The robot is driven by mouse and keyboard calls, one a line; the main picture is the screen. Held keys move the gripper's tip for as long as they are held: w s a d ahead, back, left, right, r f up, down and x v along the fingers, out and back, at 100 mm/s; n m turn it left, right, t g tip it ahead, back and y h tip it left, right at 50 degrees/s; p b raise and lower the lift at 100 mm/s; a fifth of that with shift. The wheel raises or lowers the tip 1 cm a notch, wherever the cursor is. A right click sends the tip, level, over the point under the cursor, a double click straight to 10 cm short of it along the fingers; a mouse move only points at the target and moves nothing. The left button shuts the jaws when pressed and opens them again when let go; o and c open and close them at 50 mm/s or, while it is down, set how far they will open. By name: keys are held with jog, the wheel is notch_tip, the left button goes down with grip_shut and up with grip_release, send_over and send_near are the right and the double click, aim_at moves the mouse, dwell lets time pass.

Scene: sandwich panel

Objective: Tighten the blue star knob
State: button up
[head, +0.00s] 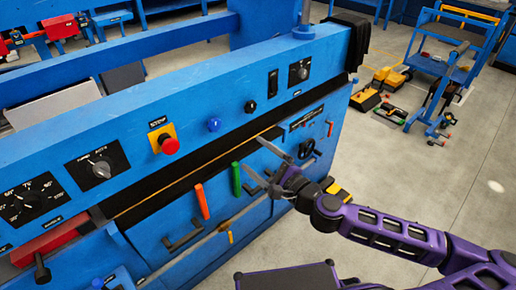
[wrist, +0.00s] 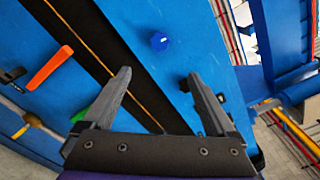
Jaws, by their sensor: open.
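The blue star knob (head: 214,124) sits on the upper face of the blue panel, between the red stop button and a small black knob. In the wrist view the blue knob (wrist: 159,41) shows beyond the fingertips, near the middle line between them. My gripper (head: 257,156) is open and empty, to the right of and below the knob in the head view, apart from it. In the wrist view my gripper (wrist: 160,76) has its two fingers spread wide, with bare panel and a dark slot between them.
A small black knob (head: 250,106) is right of the blue one; in the wrist view it (wrist: 184,85) appears beside the right finger. A red stop button (head: 169,145) is to the left. Orange (head: 202,201) and green (head: 236,179) handles stand below the dark slot.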

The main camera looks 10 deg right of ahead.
jog(key=shift+s+r+p, duration=0.1)
jog(key=shift+s+p, duration=0.25)
jog(key=shift+p, duration=0.2)
